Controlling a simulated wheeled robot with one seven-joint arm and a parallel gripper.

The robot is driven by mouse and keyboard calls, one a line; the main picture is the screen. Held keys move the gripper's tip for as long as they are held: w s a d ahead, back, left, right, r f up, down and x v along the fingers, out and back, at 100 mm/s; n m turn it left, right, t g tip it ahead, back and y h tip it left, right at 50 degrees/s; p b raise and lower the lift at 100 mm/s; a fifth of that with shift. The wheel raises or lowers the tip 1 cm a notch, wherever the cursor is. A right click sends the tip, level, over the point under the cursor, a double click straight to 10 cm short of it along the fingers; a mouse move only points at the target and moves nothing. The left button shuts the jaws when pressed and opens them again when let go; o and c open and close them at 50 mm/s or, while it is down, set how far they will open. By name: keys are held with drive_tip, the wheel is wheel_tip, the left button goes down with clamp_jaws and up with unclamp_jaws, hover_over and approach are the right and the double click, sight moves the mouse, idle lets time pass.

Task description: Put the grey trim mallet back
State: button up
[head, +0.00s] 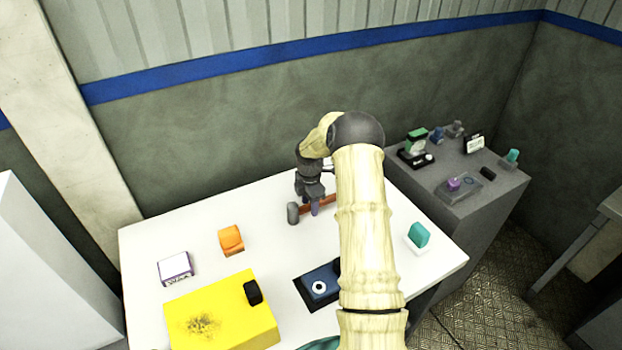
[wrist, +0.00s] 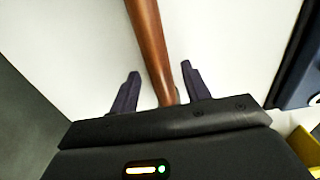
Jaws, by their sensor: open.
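The grey trim mallet lies on the white table, with its grey head (head: 293,213) at the left and its reddish-brown handle (head: 326,202) running right, partly hidden by my arm. My gripper (head: 315,208) is over the handle, pointing down. In the wrist view, the handle (wrist: 152,45) runs between the two dark fingers of my gripper (wrist: 160,72), which stand apart on either side of it. A gap shows on both sides near the tips. The mallet head is outside the wrist view.
The white table (head: 180,225) also holds an orange block (head: 231,239), a white box (head: 175,268), a yellow panel (head: 222,312) with a black piece, a dark blue device (head: 320,284) and a teal block (head: 418,233). A grey cabinet (head: 480,205) at right carries several small items.

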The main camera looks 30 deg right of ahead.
wheel_tip(320, 180, up, 16)
drive_tip(key=s+b, duration=0.1)
drive_tip(key=b, duration=0.1)
drive_tip(key=shift+r+b, duration=0.15)
drive_tip(key=shift+b, duration=0.25)
drive_tip(key=s+a+m, duration=0.4)
drive_tip(key=s+a, duration=0.1)
drive_tip(key=a, duration=0.3)
drive_tip(key=s+a+m+t, duration=0.1)
drive_tip(key=s+a+m, duration=0.2)
drive_tip(key=s, duration=0.4)
drive_tip(key=s+a+f+m, duration=0.1)
drive_tip(key=s+a+m, duration=0.2)
drive_tip(key=s+m, duration=0.3)
drive_tip(key=s+a+m+t, duration=0.1)
drive_tip(key=s+a+m, duration=0.3)
drive_tip(key=s, duration=0.4)
drive_tip(key=shift+s+f+m+t, duration=0.2)
drive_tip(key=shift+m+t, duration=0.1)
drive_tip(key=shift+m, duration=0.4)
drive_tip(key=shift+r, duration=0.1)
